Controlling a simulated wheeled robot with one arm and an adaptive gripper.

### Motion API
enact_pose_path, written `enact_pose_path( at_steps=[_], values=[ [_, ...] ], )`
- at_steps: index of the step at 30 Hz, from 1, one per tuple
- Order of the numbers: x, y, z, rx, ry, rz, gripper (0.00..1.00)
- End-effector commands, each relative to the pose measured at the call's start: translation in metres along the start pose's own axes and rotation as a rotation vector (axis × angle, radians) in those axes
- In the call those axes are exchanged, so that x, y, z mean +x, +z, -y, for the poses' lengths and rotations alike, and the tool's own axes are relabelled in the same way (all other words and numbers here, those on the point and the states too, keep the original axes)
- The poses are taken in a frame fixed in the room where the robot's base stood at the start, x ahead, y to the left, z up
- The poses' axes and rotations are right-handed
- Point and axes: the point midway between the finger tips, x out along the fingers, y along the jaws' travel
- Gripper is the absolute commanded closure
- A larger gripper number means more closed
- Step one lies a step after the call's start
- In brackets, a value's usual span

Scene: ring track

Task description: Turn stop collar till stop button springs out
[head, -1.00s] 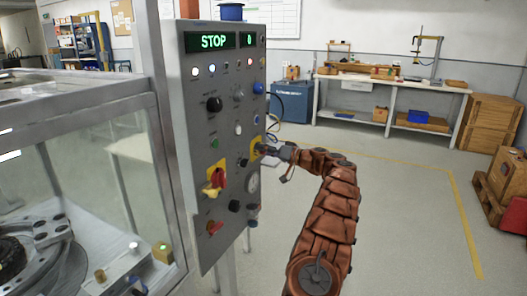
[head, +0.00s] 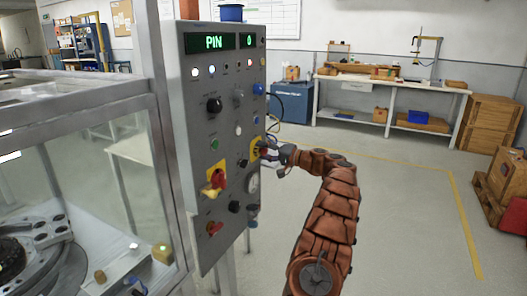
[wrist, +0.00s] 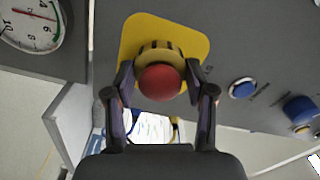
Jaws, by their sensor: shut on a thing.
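The red stop button (wrist: 160,82) faces the wrist camera, in front of the yellow collar (wrist: 160,52) with dark slots. Both sit on a yellow plate (wrist: 197,40) on the grey control panel. My gripper (wrist: 160,92) has one finger on each side of the collar and is shut on it. In the head view my gripper (head: 272,149) reaches the panel's right side at the yellow plate (head: 254,147); the button is mostly hidden there. The display (head: 213,42) reads PIN in green.
The grey panel (head: 202,130) carries knobs, lamps and a red-yellow switch (head: 215,178). A gauge (wrist: 33,22) and a blue button (wrist: 243,88) lie near the collar. A glazed machine enclosure stands left.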

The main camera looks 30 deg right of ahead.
Motion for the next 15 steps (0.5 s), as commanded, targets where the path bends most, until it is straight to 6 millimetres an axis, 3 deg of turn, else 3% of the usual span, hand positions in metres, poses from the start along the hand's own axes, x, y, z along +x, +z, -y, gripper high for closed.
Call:
enact_pose_path(
  at_steps=[15],
  values=[
    [0.0006,-0.0002,0.001,0.296,-0.001,0.0,0.8]
  ],
)
